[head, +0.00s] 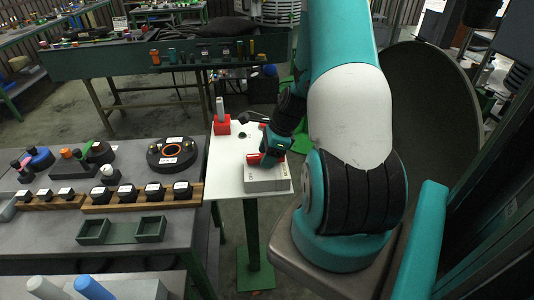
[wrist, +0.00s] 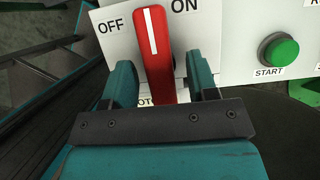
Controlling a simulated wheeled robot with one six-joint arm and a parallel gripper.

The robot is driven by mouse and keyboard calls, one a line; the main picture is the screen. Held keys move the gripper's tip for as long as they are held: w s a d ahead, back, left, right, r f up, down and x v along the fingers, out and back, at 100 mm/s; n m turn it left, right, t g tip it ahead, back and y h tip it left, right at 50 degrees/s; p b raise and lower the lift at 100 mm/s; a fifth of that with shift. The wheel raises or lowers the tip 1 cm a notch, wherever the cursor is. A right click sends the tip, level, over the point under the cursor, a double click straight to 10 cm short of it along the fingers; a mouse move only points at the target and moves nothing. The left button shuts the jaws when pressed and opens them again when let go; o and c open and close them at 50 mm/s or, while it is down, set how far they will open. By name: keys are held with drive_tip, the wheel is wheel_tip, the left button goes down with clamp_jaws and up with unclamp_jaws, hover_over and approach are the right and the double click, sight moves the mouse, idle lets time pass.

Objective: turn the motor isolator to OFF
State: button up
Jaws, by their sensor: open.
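The motor isolator's red handle (wrist: 154,50), with a white line along it, stands on a white panel (wrist: 212,25) in the wrist view. Its white line points between the OFF label on the left and the ON label on the right. My gripper (wrist: 160,62) is open, with one teal finger on each side of the handle. I cannot tell whether either finger touches it. The handle's lower end is partly hidden by my gripper. In the head view, my gripper (head: 268,152) is low over a white box (head: 268,180) with a red part beside it.
A green START button (wrist: 279,51) is right of the handle. A white table (head: 229,167) bears the box and a red block with a grey post (head: 221,124). A grey bench with a black disc (head: 172,153) and several black parts is to the left.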

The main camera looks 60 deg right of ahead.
drive_tip(key=shift+c, duration=0.4)
drive_tip(key=c, duration=0.8)
drive_tip(key=shift+c, duration=0.2)
drive_tip(key=shift+n, duration=0.4)
drive_tip(key=n+g+y+p, duration=0.1)
drive_tip(key=n, duration=0.2)
drive_tip(key=shift+w+n+g, duration=0.1)
drive_tip(key=shift+n+g, duration=0.2)
drive_tip(key=shift+n, duration=0.1)
drive_tip(key=n, duration=0.2)
drive_tip(key=n+g, duration=0.1)
drive_tip(key=n, duration=0.1)
drive_tip(key=shift+w+n+g+y+p, duration=0.1)
drive_tip(key=shift+n+g+y+p, duration=0.2)
drive_tip(key=shift+p, duration=0.05)
drive_tip(key=n+g, duration=0.1)
drive_tip(key=n, duration=0.3)
drive_tip(key=shift+f+g, duration=0.1)
drive_tip(key=shift+g, duration=0.3)
drive_tip(key=n+g+h, duration=0.1)
drive_tip(key=n, duration=0.3)
drive_tip(key=shift+n, duration=0.3)
drive_tip(key=shift+g+b, duration=0.3)
